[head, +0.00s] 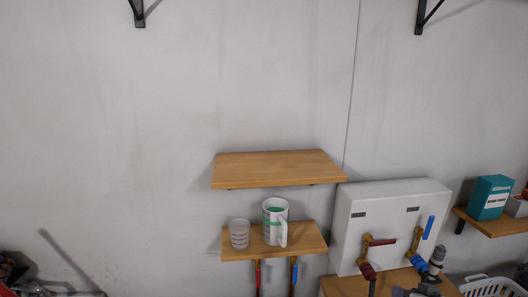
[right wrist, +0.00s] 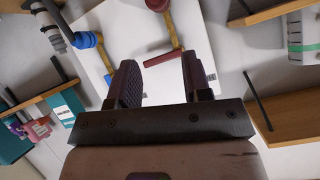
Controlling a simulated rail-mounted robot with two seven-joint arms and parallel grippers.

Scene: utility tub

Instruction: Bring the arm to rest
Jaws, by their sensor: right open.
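My right gripper (right wrist: 161,84) shows in the right wrist view with its two dark fingers apart and nothing between them. Beyond the fingers is the white panel (right wrist: 125,35) with its red-handled valve (right wrist: 157,52); the fingers look apart from it. In the head view, dark parts of the right gripper (head: 414,288) show at the bottom edge, below the blue valve, with the rest of it out of frame. My left gripper is not in view.
The white panel (head: 375,205) carries red and blue valves (head: 421,246). An upper shelf (head: 275,167) is bare. A teal box (head: 489,197) and white basket (head: 487,287) stand right.

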